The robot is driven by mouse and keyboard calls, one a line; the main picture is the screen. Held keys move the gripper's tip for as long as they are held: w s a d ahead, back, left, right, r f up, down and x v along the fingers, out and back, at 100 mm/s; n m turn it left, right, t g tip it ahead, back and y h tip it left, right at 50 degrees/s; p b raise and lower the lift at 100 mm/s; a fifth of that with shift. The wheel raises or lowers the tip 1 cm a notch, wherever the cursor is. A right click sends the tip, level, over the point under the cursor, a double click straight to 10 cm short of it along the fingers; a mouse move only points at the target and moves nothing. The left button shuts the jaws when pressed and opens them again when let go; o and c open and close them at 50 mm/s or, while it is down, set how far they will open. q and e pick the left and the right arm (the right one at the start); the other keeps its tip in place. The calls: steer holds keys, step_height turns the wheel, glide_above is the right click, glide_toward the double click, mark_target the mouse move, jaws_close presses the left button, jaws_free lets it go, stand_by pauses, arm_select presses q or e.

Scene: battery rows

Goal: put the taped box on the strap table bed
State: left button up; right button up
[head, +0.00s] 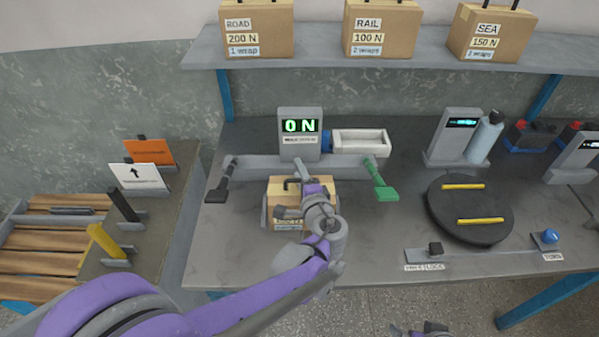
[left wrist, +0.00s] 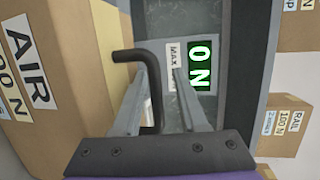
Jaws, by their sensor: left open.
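A brown cardboard box (head: 318,186) with pale labels sits in a grey holder on the bench, under the display unit. In the left wrist view its side (left wrist: 85,100) reads AIR 100 N, and a black handle (left wrist: 152,85) rises from it. My left gripper (head: 290,200) is over the box, open, with the handle between its two fingers (left wrist: 160,80). My left arm hides part of the box. A round black table (head: 470,205) with two yellow strips stands at the right; I cannot tell for sure that it is the strap table bed. My right gripper (head: 425,331) shows only partly at the bottom edge.
The display unit (head: 300,140) reads 0 N. A black lever (head: 217,190) and a green lever (head: 382,185) flank the box. Boxes marked ROAD (head: 265,40), RAIL (head: 383,45) and SEA (head: 487,60) stand on the shelf above. A slatted wooden pallet (head: 45,265) is at the left.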

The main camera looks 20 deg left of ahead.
arm_select(q)
steer(key=v, duration=1.2)
steer(key=s+a+f+n+g, duration=0.2)
steer(key=s+a+f, duration=0.1)
steer(key=s+a+f+n+g+h, duration=0.1)
steer(key=s+a+f+n+g, duration=0.1)
steer(key=s+a+f, duration=0.1)
steer(key=s+a+f+n+g+h, duration=0.1)
steer(key=s+a+f+n+g, duration=0.1)
steer(key=a, duration=0.3)
steer(key=shift+s+f+g, duration=0.5)
steer(key=shift+s, duration=0.4)
steer(key=s+n+h, duration=0.1)
steer(key=s+f+n+g+h, duration=0.1)
steer(key=s, duration=0.1)
steer(key=s+f+n+h, duration=0.1)
steer(key=s, duration=0.1)
steer(key=shift+s+f, duration=0.2)
steer(key=shift+s+d+f+n+g+h, duration=0.15)
steer(key=shift+s+d+n+h, duration=0.4)
steer(key=shift+s+n+h, duration=0.25)
steer(key=shift+s+d+f+n+g+h, duration=0.15)
steer(key=shift+s+d+n+h, duration=0.45)
steer(key=shift+s+n, duration=0.25)
